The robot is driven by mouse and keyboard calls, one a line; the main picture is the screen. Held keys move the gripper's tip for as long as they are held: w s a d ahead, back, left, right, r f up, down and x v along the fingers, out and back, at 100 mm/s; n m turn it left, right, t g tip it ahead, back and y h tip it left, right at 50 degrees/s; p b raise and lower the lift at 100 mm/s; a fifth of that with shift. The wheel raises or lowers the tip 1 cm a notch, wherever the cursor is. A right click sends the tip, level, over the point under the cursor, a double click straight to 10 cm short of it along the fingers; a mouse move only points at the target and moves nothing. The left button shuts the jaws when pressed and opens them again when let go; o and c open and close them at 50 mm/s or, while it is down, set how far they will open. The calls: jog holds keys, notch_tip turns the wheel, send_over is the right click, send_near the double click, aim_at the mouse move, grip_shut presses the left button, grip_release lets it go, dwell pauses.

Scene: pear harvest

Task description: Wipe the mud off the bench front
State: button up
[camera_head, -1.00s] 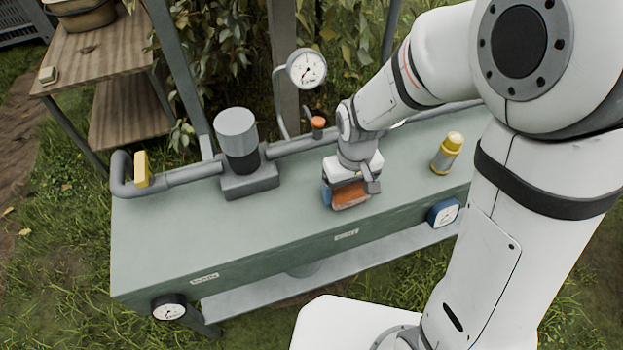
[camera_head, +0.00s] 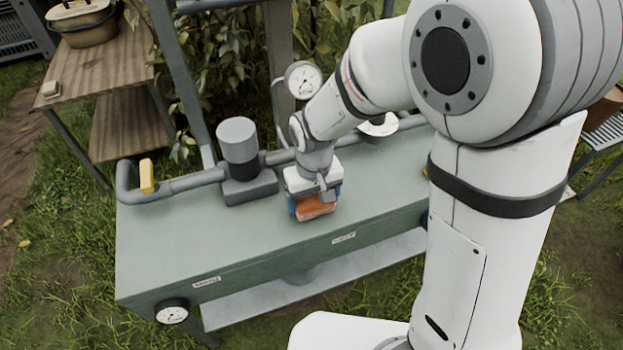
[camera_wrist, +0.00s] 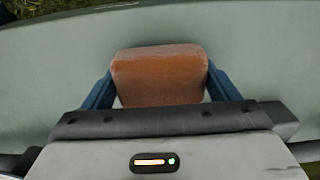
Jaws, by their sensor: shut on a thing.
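The green bench (camera_head: 165,245) stands in front of me. Its front face (camera_head: 270,263) carries two small white labels (camera_head: 343,238) and a round black-rimmed gauge (camera_head: 172,311) at its left end. I cannot make out any mud on the part of the front that shows; my arm hides the right part. My gripper (camera_head: 314,206) is shut on an orange-brown sponge (camera_head: 317,208), over the bench top near the front edge. In the wrist view the sponge (camera_wrist: 160,75) sits between the two blue fingers. Whether it touches the bench is unclear.
A grey pump (camera_head: 240,160) stands on the bench left of my gripper, with a pipe (camera_head: 195,181) and yellow handle (camera_head: 147,176) along the back. A dial gauge (camera_head: 303,79) rises behind. The bench top's left front is clear. A wooden shelf (camera_head: 100,75) stands back left.

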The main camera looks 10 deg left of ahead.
notch_tip(320, 180, up, 2)
jog(key=shift+r+p, duration=0.25)
jog(key=shift+p, duration=0.3)
jog(key=shift+r+p, duration=1.65)
jog(key=shift+r, duration=0.45)
jog(key=shift+f, duration=0.1)
